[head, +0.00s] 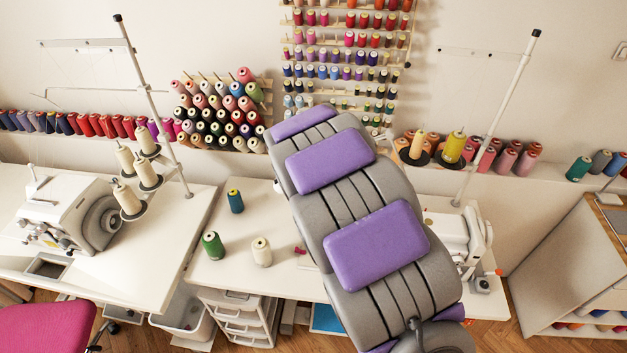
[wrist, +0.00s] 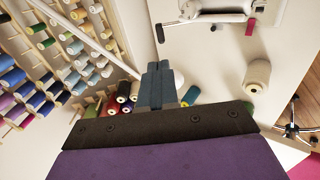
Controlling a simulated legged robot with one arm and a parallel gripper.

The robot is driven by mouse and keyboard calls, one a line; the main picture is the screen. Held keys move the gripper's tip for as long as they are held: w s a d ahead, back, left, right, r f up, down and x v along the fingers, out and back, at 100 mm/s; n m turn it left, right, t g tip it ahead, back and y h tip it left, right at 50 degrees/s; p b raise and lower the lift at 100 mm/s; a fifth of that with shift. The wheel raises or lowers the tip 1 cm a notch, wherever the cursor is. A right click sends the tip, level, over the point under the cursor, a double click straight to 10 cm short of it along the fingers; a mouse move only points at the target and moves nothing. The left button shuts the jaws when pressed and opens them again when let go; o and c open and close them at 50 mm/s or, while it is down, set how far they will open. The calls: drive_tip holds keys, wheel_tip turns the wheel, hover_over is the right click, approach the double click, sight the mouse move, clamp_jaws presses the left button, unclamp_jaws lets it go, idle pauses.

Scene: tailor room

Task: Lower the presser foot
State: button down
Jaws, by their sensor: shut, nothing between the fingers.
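A white sewing machine (head: 462,240) stands on the right table, partly hidden behind my arm in the head view. A white machine part (wrist: 205,14) shows at the top edge of the wrist view, cut off by the frame. I cannot make out the presser foot or its lever in either view. My gripper (wrist: 157,72) is shut and empty in the wrist view, its fingers pointing toward the machine part and apart from it. In the head view my gripper is hidden behind my arm.
Another white machine (head: 70,215) stands on the left table. Loose spools, blue (head: 235,201), green (head: 213,245) and cream (head: 262,252), stand on the middle table. A thread stand pole (head: 497,115) rises at the right. Spool racks (head: 345,50) cover the wall behind.

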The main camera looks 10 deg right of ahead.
drive_tip(key=b+x, duration=0.2)
drive_tip(key=x, duration=1)
drive_tip(key=shift+w+f, duration=0.15)
drive_tip(key=shift+w, duration=0.05)
drive_tip(key=shift+w+r+p+x, duration=0.15)
drive_tip(key=shift+p+x, duration=0.2)
drive_tip(key=shift+x, duration=0.5)
drive_tip(key=shift+w+r+p+x, duration=0.1)
drive_tip(key=shift+p+x, duration=0.25)
drive_tip(key=shift+x, duration=0.5)
drive_tip(key=shift+r, duration=0.15)
drive_tip(key=shift+r+p, duration=0.7)
drive_tip(key=shift+p, duration=0.05)
drive_tip(key=shift+w+r, duration=0.1)
